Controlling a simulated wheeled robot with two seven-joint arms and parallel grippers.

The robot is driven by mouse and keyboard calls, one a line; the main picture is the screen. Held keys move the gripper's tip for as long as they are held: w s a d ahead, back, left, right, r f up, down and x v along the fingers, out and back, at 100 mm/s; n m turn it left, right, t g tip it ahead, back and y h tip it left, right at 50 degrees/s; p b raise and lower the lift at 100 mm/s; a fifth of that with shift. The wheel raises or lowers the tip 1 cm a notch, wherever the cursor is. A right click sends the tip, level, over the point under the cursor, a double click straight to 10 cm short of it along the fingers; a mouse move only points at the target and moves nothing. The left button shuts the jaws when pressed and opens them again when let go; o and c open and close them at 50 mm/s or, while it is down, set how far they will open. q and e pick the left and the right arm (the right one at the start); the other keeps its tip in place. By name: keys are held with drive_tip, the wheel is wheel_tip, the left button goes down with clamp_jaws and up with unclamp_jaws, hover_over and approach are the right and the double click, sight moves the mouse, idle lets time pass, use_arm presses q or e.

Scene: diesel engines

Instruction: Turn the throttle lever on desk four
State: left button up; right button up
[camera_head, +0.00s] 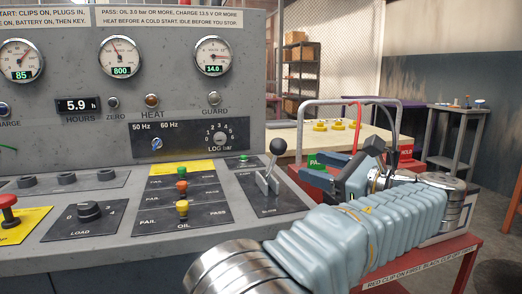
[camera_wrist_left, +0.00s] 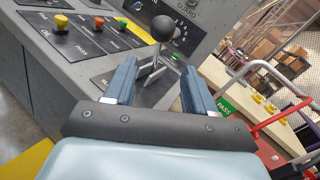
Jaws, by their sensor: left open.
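The throttle lever has a black ball knob (camera_head: 278,146) on a metal shaft, standing in a bracket on a black plate at the right end of the grey desk (camera_head: 110,229). The plate's lettering is too small to read surely. My left gripper (camera_head: 317,166) is open just right of the lever in the head view, its blue fingers pointing towards it. In the left wrist view the lever's knob (camera_wrist_left: 163,28) and shaft show ahead, in line with the gap between the fingers (camera_wrist_left: 160,75). I see no contact. My right gripper is out of view.
Yellow, orange and green knobs (camera_head: 182,185) stand left of the lever, with a LOAD dial (camera_head: 89,211) further left. Gauges (camera_head: 120,56) fill the upright panel behind. A red cart (camera_head: 440,262) with a grey tube handle stands at the right, under my left arm.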

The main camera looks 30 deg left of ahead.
sight(273, 163)
use_arm(q)
drive_tip(key=x, duration=1.3)
drive_tip(key=shift+a, duration=0.35)
drive_tip(key=shift+w, duration=0.1)
clamp_jaws()
drive_tip(key=shift+r, duration=0.1)
